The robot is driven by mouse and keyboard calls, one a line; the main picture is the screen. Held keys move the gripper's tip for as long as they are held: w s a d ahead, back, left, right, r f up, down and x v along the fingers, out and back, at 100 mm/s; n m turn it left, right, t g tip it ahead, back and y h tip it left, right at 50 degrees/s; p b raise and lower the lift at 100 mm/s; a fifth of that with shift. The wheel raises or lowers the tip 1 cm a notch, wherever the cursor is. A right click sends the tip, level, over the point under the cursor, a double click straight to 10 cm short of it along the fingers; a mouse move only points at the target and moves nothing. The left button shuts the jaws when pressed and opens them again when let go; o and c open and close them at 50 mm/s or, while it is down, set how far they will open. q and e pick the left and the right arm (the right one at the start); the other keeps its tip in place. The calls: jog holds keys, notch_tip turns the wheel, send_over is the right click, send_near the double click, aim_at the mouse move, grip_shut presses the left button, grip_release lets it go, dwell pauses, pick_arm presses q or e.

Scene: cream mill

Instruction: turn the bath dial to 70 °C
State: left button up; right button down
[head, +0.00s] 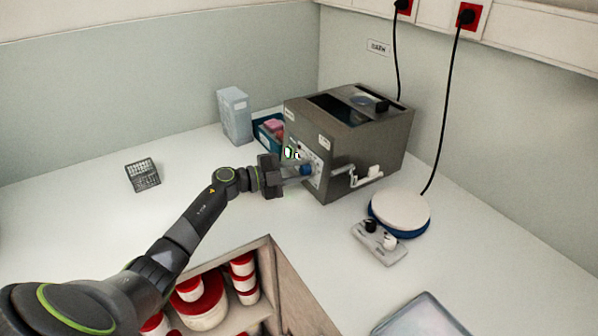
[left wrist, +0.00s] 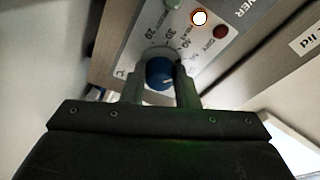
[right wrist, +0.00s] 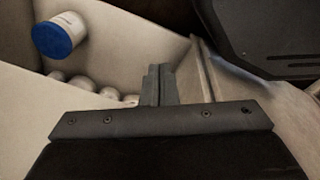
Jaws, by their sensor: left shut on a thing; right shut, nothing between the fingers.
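The bath (head: 375,140) is a grey metal box at the back of the bench. Its blue dial (head: 307,169) is on the front panel, low down. My left gripper (head: 300,172) reaches it from the left and is shut on the dial. In the left wrist view the blue dial (left wrist: 158,73) sits between the two fingers (left wrist: 160,85), with a printed scale around it. Figures such as 20 and 30 show; the fingers hide part of the scale, and I cannot read the setting. My right gripper (right wrist: 160,82) is shut and empty, seen only in the right wrist view.
A lit white lamp (left wrist: 200,18) and a red button (left wrist: 221,32) are near the dial. A lever tap (head: 352,173) juts from the bath's right side. A round white-topped plate (head: 400,208) stands right of it.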

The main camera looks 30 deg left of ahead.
pick_arm(q)
jog(key=m+g, duration=0.1)
jog(key=m, duration=0.3)
jog(key=m+b, duration=0.1)
jog(key=m, duration=0.2)
jog(key=shift+g+y, duration=0.3)
jog(key=m+y+b, duration=0.1)
jog(key=m+b, duration=0.1)
jog(key=m, duration=0.4)
jog(key=shift+r, duration=0.1)
jog(key=shift+y, duration=0.3)
jog(key=o, duration=1)
jog(key=shift+r, duration=0.1)
jog(key=b+v, duration=0.3)
jog(key=v, duration=1.4)
jog(key=shift+a+r, duration=0.15)
